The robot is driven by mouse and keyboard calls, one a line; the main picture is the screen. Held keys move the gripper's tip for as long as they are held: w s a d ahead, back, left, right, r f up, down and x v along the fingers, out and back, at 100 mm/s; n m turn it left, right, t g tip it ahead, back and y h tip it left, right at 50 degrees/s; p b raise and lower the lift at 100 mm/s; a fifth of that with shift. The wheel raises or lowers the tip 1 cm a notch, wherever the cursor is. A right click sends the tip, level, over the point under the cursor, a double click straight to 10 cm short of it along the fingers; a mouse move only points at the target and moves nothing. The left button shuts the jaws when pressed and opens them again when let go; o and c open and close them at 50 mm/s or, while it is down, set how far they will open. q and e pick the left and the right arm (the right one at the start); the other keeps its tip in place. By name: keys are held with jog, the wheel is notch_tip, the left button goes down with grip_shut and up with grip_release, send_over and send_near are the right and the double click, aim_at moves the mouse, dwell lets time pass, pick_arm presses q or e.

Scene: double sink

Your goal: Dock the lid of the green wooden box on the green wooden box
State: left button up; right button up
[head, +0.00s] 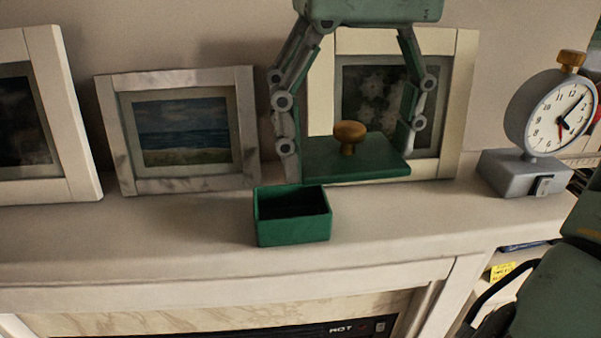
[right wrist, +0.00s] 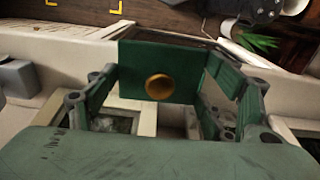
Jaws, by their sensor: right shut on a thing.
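The green wooden box (head: 292,229) stands upright on the mantel shelf, with its open top showing a dark inside. The green lid (head: 372,166), a flat panel with a round golden-brown knob (head: 349,131), is held above and to the right of the box in the head view, apart from it. My right gripper (head: 350,150) reaches down from the top and is shut on the lid, with a finger on each side. In the right wrist view the lid (right wrist: 185,72) sits between the fingers, its knob facing the camera. My left gripper is not in view.
Framed pictures lean on the wall behind: a seascape (head: 190,130), one at the far left (head: 60,110), and one behind my right gripper (head: 455,100). A grey clock (head: 525,170) stands at the right. The shelf (head: 150,225) left of the box is clear.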

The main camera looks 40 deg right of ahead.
jog(key=w+f+p, duration=0.1)
jog(key=w+f, duration=0.1)
jog(key=w+f+p, duration=0.1)
jog(key=w+f, duration=0.2)
jog(key=w+a+f+p, duration=0.1)
jog(key=w+f+p, duration=0.1)
jog(key=f, duration=0.1)
jog(key=shift+w+a, duration=0.1)
jog(key=shift+w, duration=0.2)
jog(key=shift+w+f, duration=0.1)
jog(key=shift+f, duration=0.6)
jog(key=o, duration=1.1)
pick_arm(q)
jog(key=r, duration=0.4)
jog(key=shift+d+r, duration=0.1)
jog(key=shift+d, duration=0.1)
pick_arm(e)
jog(key=shift+o, duration=0.2)
